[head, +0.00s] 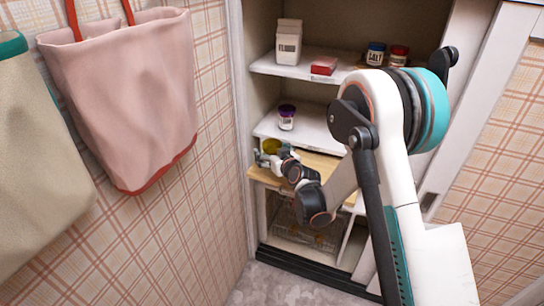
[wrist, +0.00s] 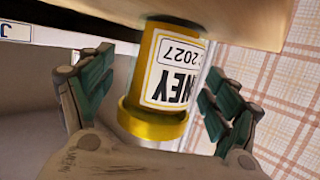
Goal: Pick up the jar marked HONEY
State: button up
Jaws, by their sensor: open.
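The honey jar (wrist: 165,75) is amber with a gold lid and a white label reading "NEY" and "2027". It appears upside down in the wrist view, between the two fingers of my gripper (wrist: 158,64). The fingers are open, with a visible gap on each side of the jar. In the head view the jar (head: 271,146) is a small yellow shape on the wooden board (head: 322,164), partly hidden by my gripper (head: 268,157). Its label cannot be read there.
A purple-lidded jar (head: 286,117) stands on the white shelf just above. Higher up are a flour carton (head: 289,42), a red box (head: 324,66), a salt jar (head: 375,53) and a red-lidded jar (head: 398,55). A wire basket (head: 295,232) sits below. A pink bag (head: 125,95) hangs left.

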jog(key=c, duration=1.5)
jog(key=shift+o, duration=0.2)
jog(key=shift+r, duration=0.1)
